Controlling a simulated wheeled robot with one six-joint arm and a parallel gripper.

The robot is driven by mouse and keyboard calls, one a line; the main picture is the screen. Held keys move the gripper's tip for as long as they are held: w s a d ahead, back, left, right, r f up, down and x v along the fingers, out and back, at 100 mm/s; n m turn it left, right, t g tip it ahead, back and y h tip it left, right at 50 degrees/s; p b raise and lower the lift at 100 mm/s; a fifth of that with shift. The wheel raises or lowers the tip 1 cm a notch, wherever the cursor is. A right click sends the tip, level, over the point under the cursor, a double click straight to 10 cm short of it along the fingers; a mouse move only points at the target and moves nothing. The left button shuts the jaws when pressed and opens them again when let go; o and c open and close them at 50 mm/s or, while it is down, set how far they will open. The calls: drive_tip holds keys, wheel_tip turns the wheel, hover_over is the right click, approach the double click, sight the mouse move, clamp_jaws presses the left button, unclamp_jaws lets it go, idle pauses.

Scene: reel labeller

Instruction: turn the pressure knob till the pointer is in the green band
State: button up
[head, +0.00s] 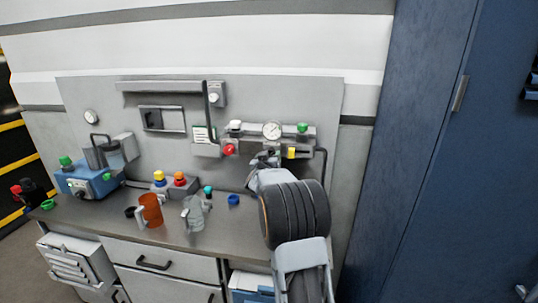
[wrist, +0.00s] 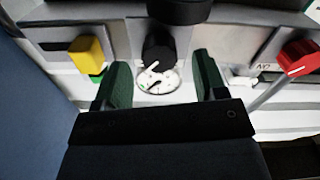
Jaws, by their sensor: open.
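The round white pressure gauge (head: 271,130) is on the wall panel. In the wrist view the gauge (wrist: 160,83) shows between my fingers, partly cut off by my gripper body; its pointer and green band are too small to read surely. A black knob (wrist: 158,50) with a pale mark is right beside the gauge, in line with the gap between my fingers. My gripper (wrist: 160,80) is open and empty, with a green-padded finger on each side. In the head view my arm covers the knob area. I cannot tell whether the fingers touch the knob.
A yellow knob (wrist: 88,52) is left of my fingers in the wrist view and a red knob (wrist: 298,58) is at the right. A larger black round part (wrist: 180,8) is at the top edge. An orange mug (head: 151,210) and grey jug (head: 194,213) stand on the bench.

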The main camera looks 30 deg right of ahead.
drive_tip(key=shift+w+d, duration=0.45)
drive_tip(key=shift+w, duration=0.05)
drive_tip(key=c, duration=0.9)
drive_tip(key=shift+f, duration=0.1)
drive_tip(key=shift+m+b, duration=2.65)
drive_tip(key=shift+m, duration=0.35)
